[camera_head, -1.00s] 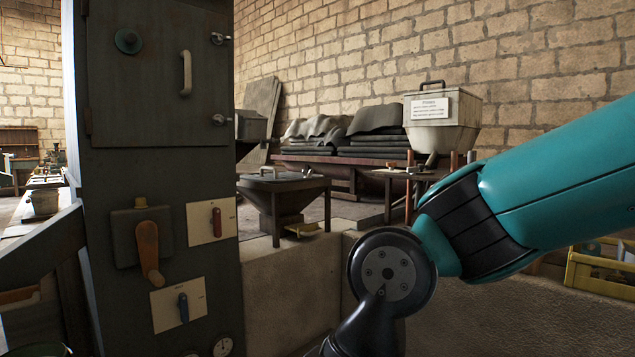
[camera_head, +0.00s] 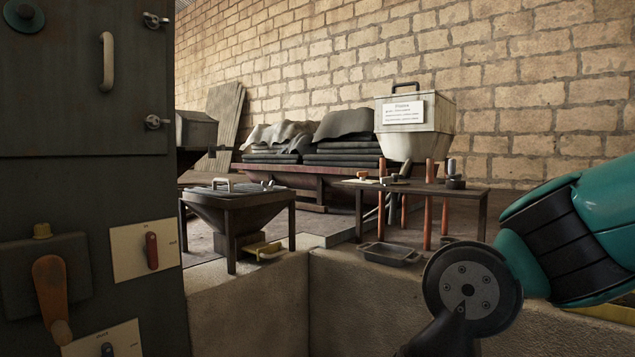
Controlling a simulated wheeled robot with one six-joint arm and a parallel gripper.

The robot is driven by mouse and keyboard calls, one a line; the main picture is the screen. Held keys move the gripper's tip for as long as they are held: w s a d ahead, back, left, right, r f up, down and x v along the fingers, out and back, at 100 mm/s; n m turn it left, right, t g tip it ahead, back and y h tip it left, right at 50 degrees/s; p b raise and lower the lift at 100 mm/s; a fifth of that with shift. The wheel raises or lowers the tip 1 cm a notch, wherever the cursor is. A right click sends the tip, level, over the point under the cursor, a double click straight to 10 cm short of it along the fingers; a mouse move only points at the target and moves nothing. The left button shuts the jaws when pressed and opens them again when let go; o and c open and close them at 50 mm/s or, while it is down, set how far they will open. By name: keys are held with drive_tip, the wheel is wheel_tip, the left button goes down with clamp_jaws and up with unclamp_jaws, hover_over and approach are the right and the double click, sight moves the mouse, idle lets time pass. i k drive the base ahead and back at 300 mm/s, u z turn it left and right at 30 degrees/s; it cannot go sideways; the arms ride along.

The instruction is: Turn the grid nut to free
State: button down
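I cannot pick out the grid nut for certain. A low dark hopper (camera_head: 240,212) stands on legs left of centre, with a flat top that carries a handle (camera_head: 222,184) and small parts too small to make out. Two wing-shaped fasteners, an upper one (camera_head: 155,20) and a lower one (camera_head: 157,122), sit at the right edge of the dark cabinet door (camera_head: 70,75). My teal and black arm comes in from the right and bends down out of the picture at the bottom. My gripper is below the frame, so its fingers are hidden.
The cabinet carries an orange-handled lever (camera_head: 52,300) and a red switch (camera_head: 152,250). A low wall (camera_head: 400,310) runs in front. Behind it are a bench (camera_head: 465,192) with small parts, a tray (camera_head: 390,254), a pale lidded hopper (camera_head: 437,125) and stacked dark sheets (camera_head: 340,150).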

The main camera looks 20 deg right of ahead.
sight(267, 188)
drive_tip(key=z, duration=0.15)
drive_tip(key=i, duration=0.9)
drive_tip(key=u, duration=0.2)
